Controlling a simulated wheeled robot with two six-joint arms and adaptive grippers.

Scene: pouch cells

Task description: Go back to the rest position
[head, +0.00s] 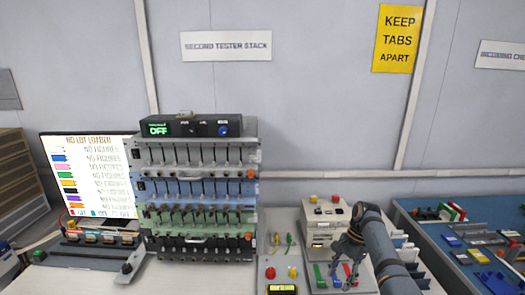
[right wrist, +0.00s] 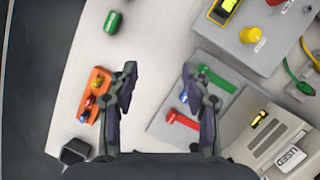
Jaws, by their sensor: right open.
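My right gripper (head: 347,258) hangs over the right part of the white bench in the head view, above a grey plate with coloured clips. In the right wrist view its two fingers (right wrist: 160,88) are spread apart. Bare white table shows between them, and nothing is held. The grey plate (right wrist: 165,128) with a green clip and a red clip lies below the right finger. Whether the fingers touch it cannot be told. My left gripper is not in view.
The tester stack (head: 198,190) stands left of my right arm, beside a lit screen (head: 88,172). An orange holder (right wrist: 95,95), a green cylinder (right wrist: 113,22) and a box marked USED (right wrist: 275,140) surround the gripper. A blue table (head: 440,240) is at right.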

